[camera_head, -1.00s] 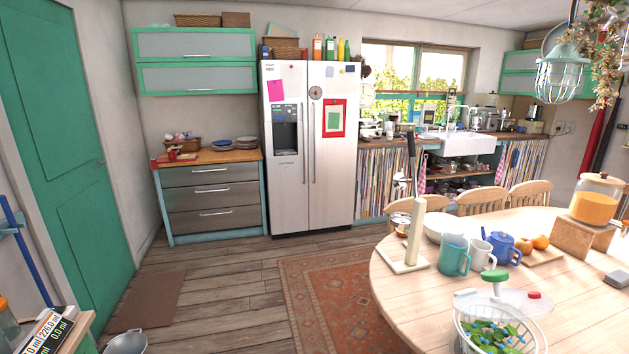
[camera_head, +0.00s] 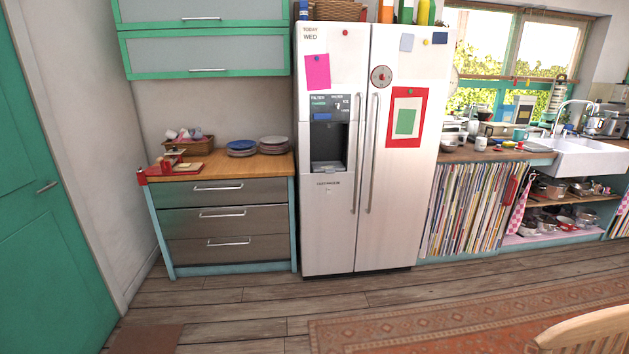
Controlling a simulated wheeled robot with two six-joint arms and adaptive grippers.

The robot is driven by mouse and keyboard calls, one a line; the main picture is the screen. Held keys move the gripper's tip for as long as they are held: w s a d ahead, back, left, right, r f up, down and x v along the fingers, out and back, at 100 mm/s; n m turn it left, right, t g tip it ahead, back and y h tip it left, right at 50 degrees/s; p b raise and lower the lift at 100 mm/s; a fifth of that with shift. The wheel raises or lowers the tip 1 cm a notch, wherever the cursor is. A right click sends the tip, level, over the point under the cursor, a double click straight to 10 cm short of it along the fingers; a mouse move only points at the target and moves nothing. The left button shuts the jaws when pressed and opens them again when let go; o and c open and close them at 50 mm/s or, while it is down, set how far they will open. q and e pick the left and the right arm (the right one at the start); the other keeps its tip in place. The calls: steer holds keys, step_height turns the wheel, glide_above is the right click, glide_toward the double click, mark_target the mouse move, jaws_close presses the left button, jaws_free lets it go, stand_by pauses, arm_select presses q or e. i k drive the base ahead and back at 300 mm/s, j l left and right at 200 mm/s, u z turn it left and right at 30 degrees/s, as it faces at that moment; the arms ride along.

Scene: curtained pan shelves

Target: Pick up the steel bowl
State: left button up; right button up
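Neither of my grippers is in view. No steel bowl can be made out for certain. Open shelves (camera_head: 560,203) under the sink counter, on the right, hold several pans and bowls, some metallic and some red. They are too small and far off to tell which, if any, is the steel bowl. A striped curtain (camera_head: 466,210) hangs left of these shelves, and a pink checked cloth (camera_head: 519,207) hangs at their left edge.
A steel fridge (camera_head: 338,230) stands in the middle, with a drawer cabinet (camera_head: 222,222) to its left. A white sink (camera_head: 590,158) is at the right. A chair back (camera_head: 590,333) is at the lower right. The wooden floor (camera_head: 240,310) and patterned rug (camera_head: 440,325) look clear.

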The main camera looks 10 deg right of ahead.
mark_target(446, 147)
steer(key=i+l+z, duration=0.1)
steer(key=i+z, duration=0.15)
steer(key=i, duration=0.2)
steer(key=i+z, duration=0.2)
steer(key=i, duration=0.3)
steer(key=i+j+z, duration=0.1)
steer(key=i+z, duration=0.15)
steer(key=i, duration=0.2)
steer(key=i+j+z, duration=0.25)
steer(key=i, duration=0.2)
steer(key=i+j+z, duration=0.2)
steer(key=i, duration=0.3)
steer(key=i+l+u, duration=0.1)
steer(key=i, duration=0.35)
steer(key=i+l, duration=0.3)
steer(key=i, duration=0.2)
steer(key=i+l+u, duration=0.15)
steer(key=i, duration=0.3)
steer(key=l, duration=0.1)
